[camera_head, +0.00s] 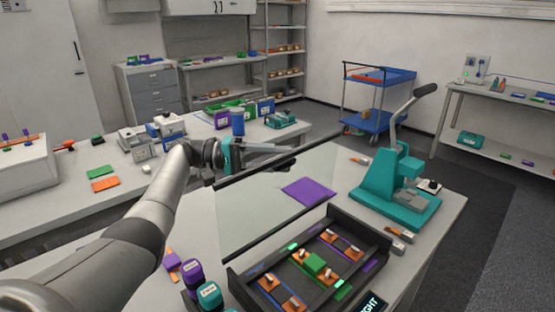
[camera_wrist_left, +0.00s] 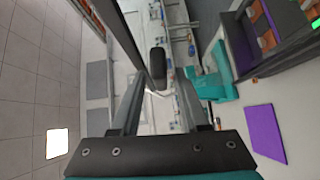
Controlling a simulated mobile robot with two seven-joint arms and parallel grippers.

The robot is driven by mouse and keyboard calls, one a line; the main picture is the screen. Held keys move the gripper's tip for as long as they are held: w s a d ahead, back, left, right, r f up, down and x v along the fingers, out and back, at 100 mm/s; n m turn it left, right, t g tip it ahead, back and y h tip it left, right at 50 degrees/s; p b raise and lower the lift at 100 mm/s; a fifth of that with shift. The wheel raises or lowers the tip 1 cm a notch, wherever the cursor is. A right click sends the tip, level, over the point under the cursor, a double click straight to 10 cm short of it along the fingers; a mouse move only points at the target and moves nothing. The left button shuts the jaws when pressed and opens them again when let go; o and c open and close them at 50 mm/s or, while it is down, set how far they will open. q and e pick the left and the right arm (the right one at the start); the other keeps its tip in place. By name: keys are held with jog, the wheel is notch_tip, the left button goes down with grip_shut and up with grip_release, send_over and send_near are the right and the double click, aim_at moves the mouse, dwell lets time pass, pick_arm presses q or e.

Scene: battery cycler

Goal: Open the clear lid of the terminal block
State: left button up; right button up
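The terminal block (camera_head: 310,268) is a dark tray on the table with orange terminals, a green block and small lit green parts. Its clear lid (camera_head: 252,212) stands raised at the tray's far side, a see-through pane with a dark top bar. In the left wrist view the dark bar (camera_wrist_left: 122,45) runs to a black handle (camera_wrist_left: 157,66) just beyond the fingertips. My left gripper (camera_head: 290,157) is at the lid's top edge, fingers apart. The same gripper in the left wrist view (camera_wrist_left: 160,78) is open, with nothing visibly pinched. My right gripper is out of view.
A teal lever press (camera_head: 395,195) stands on the table to the right. A purple mat (camera_head: 308,191) lies behind the tray. Purple and teal capped jars (camera_head: 208,293) stand left of the tray. A blue cart (camera_head: 380,75) stands farther back.

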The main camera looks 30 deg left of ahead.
pick_arm(q)
jog(key=shift+o, duration=0.2)
jog(key=b+v, duration=0.4)
jog(key=v, duration=0.8)
dwell(0.4)
